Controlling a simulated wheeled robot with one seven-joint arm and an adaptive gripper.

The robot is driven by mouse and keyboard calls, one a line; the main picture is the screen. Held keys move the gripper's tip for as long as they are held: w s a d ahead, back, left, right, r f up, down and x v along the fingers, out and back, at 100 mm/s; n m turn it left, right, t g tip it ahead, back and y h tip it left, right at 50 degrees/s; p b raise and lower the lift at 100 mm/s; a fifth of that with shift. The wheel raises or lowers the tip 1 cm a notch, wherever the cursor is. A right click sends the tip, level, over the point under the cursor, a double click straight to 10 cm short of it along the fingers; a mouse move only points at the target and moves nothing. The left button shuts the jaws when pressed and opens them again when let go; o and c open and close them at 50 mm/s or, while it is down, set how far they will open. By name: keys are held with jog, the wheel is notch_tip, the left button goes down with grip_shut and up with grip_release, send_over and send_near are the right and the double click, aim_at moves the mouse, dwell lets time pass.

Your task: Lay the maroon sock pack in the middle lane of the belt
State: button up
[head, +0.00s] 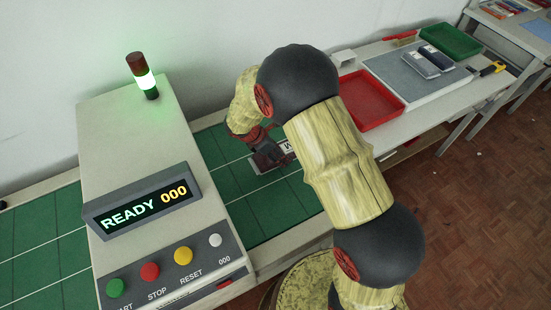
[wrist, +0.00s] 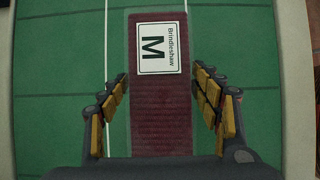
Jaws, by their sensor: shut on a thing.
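The maroon sock pack (wrist: 162,115) has a white label reading "Brindleshaw M". In the wrist view it lies lengthwise between the two fingers of my gripper (wrist: 160,76), which is shut on its sides. In the head view the pack (head: 264,162) shows only in part, behind my arm. The green belt (head: 280,203) with thin white lane lines is under it. One white line runs just left of the pack in the wrist view. I cannot tell whether the pack touches the belt.
A machine housing (head: 135,130) with a READY 000 display and buttons stands over the belt on the left. A lit green signal lamp (head: 143,78) stands on it. To the right are a red tray (head: 371,103), a grey mat (head: 397,72) with dark packs and a green tray (head: 451,42).

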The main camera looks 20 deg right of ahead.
jog(key=w+f, duration=0.2)
jog(key=shift+w+a+f+b, duration=0.1)
jog(key=shift+a+f+b, duration=0.15)
jog(key=shift+f+b, duration=0.05)
notch_tip(320, 180, down, 4)
jog(key=shift+w+r+b, duration=0.15)
jog(key=shift+r+b, duration=0.1)
jog(key=shift+b, duration=0.5)
jog(key=shift+r, duration=0.1)
jog(key=o, duration=1.4)
jog(key=shift+c, duration=0.2)
